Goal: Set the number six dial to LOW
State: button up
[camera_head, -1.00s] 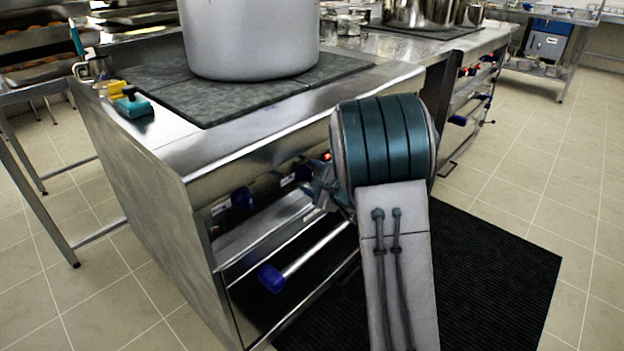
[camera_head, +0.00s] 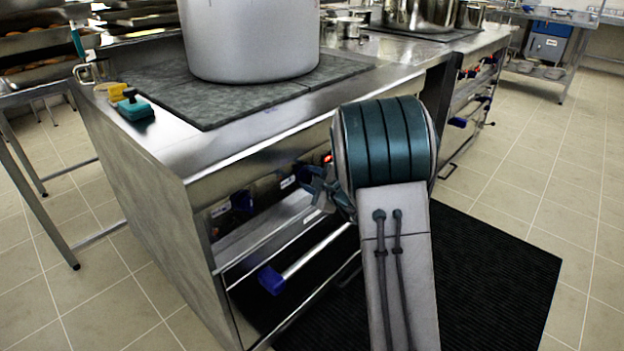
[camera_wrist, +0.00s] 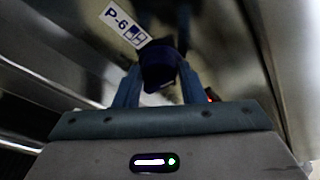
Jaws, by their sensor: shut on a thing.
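The number six dial (camera_wrist: 158,66) is a dark blue knob on the stove's front panel. In the wrist view it sits just below a white label reading P-6 (camera_wrist: 124,24). My gripper (camera_wrist: 160,84) is shut on this dial, with one finger on each side of it. In the head view my gripper (camera_head: 318,186) is at the front panel, partly hidden by my own arm, and the dial it holds cannot be made out there. The dial's pointer and any LOW mark are not readable.
A large stockpot (camera_head: 250,40) stands on the dark cooktop (camera_head: 200,98). A small red light (camera_head: 327,158) glows near my gripper. A black mat (camera_head: 490,270) covers the floor.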

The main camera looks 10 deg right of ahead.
jog(key=m+p, duration=0.1)
jog(key=m+g+p, duration=0.1)
jog(key=m+y, duration=0.1)
jog(key=m, duration=0.1)
jog(key=shift+w+d+r+g+p, duration=0.1)
jog(key=shift+d+r+g+p, duration=0.2)
jog(key=shift+p, duration=0.1)
jog(key=m+y+p, duration=0.1)
jog(key=m+p, duration=0.1)
jog(key=m+g+p, duration=0.1)
jog(key=m+p, duration=0.1)
jog(key=shift+w+d+y+p, duration=0.1)
jog(key=shift+d+y+p, duration=0.05)
jog(key=shift+y+p, duration=0.2)
jog(key=m+y+p, duration=0.1)
jog(key=m+p, duration=0.1)
jog(key=m+y+p, duration=0.1)
jog(key=m+p, duration=0.1)
jog(key=p, duration=0.1)
jog(key=shift+w+d+f+g, duration=0.1)
jog(key=shift+f+g, duration=0.05)
jog(key=shift+g, duration=0.25)
jog(key=shift+f+m+y+p, duration=0.2)
jog(key=shift+m+y+p, duration=0.25)
jog(key=shift+m+p, duration=0.65)
jog(key=shift+f+m+y+p, duration=0.15)
jog(key=shift+m+y+p, duration=0.25)
jog(key=shift+m+p, duration=0.65)
jog(key=o, duration=1)
jog(key=shift+w, duration=0.1)
